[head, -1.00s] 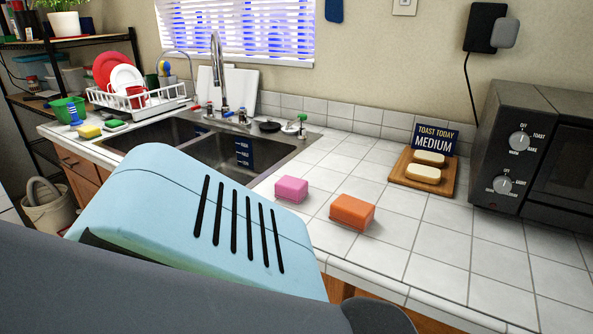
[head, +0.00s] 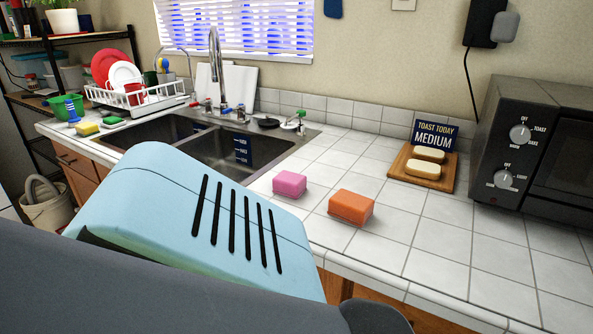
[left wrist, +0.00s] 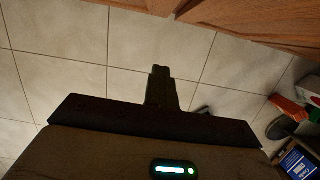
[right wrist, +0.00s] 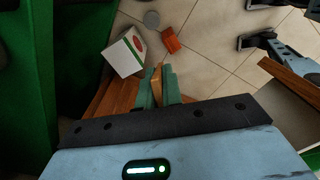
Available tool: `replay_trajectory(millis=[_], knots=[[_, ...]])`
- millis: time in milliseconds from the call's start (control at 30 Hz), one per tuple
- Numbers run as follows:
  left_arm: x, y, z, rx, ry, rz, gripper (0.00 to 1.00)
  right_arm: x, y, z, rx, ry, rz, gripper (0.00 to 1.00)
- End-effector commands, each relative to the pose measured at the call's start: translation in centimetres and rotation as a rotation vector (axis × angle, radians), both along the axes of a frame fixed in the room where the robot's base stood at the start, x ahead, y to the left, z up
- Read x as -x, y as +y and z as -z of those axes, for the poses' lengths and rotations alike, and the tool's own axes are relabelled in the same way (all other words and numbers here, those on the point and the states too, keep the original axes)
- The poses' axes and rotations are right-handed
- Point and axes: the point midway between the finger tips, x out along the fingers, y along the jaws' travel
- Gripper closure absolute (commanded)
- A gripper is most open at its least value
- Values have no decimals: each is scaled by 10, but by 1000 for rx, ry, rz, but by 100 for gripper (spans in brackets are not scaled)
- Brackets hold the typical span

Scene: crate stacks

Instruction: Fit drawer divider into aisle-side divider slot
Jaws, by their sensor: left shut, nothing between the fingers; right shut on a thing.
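My right gripper (right wrist: 158,82) is shut on a thin orange-brown wooden piece (right wrist: 157,79), which shows as a narrow strip between its green fingers in the right wrist view. It looks like the drawer divider, but most of it is hidden. My left gripper (left wrist: 161,72) is shut and empty above the tiled floor, beside a wooden front. Neither gripper shows in the head view. I cannot make out the aisle-side divider slot in any view.
In the right wrist view, a white box (right wrist: 124,56) and an orange item (right wrist: 171,40) lie beyond the fingers. A wooden panel (right wrist: 292,76) is at right, large green surfaces (right wrist: 75,45) at left. The counter holds pink (head: 290,184) and orange (head: 351,206) blocks.

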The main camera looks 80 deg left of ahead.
Motion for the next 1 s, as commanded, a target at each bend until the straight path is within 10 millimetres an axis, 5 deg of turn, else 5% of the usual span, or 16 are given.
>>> replay_trajectory(millis=[567, 733, 1000], knots=[[0, 0, 8, 0, 0, 0, 99, 3, 0, 11, -1, 8, 0, 100], [0, 0, 7, 0, 0, 0, 77, 3, 0, 11, -1, 8, 0, 100], [0, 0, 7, 0, 0, 0, 77, 3, 0, 10, -1, 8, 0, 100]])
